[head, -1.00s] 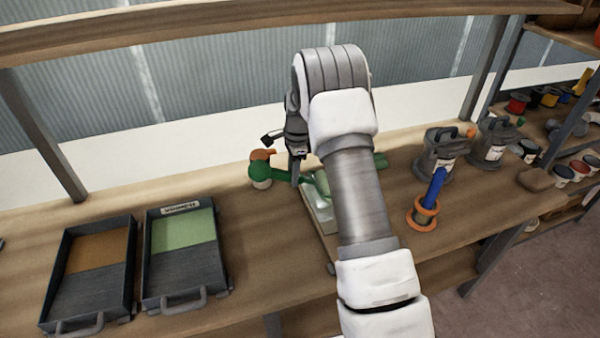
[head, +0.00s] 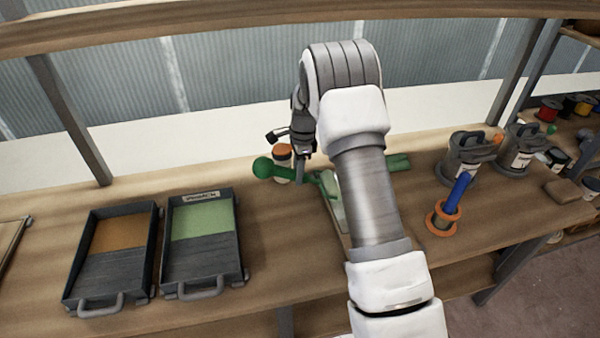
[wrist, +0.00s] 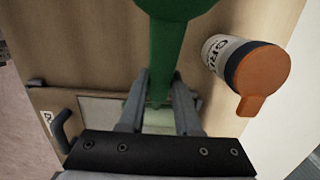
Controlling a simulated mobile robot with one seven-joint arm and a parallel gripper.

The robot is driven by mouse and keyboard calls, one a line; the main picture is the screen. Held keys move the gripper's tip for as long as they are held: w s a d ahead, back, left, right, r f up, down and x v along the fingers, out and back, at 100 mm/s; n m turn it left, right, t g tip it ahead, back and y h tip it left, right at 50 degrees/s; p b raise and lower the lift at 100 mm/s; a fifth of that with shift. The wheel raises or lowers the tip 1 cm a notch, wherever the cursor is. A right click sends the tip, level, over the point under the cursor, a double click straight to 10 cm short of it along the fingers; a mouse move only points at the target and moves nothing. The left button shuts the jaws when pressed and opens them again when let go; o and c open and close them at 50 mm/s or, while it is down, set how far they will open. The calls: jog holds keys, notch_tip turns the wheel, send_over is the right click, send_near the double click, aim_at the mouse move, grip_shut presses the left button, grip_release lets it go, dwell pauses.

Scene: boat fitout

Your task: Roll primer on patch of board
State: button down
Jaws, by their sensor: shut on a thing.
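My gripper (head: 302,175) is shut on a green handle (head: 275,171) with a round knob end, which points left in the head view. In the wrist view the handle (wrist: 163,50) runs down between my two fingers (wrist: 160,97). My arm and gripper hide the tool's working end, so I cannot tell if it touches anything. A board (head: 336,212) with a pale patch lies on the bench, partly behind my arm; its pale surface also shows in the wrist view (wrist: 103,110). A tray with green paint (head: 203,250) and a label stands on the left.
A labelled can with an orange lid (head: 283,153) stands close to the handle. A second tray with brown paint (head: 110,255) is at left. A blue-handled tool (head: 458,190) stands in an orange-rimmed holder. Grey canisters (head: 464,158) stand at right.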

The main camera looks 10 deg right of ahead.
jog(key=shift+r+p, duration=0.5)
jog(key=shift+r, duration=0.35)
jog(key=s+b, duration=0.1)
jog(key=s, duration=0.8)
jog(key=shift+f+b, duration=0.55)
jog(key=shift+f, duration=0.35)
jog(key=shift+d+r, duration=0.15)
jog(key=shift+d, duration=2.3)
jog(key=shift+d+f, duration=0.2)
jog(key=shift+d, duration=2.15)
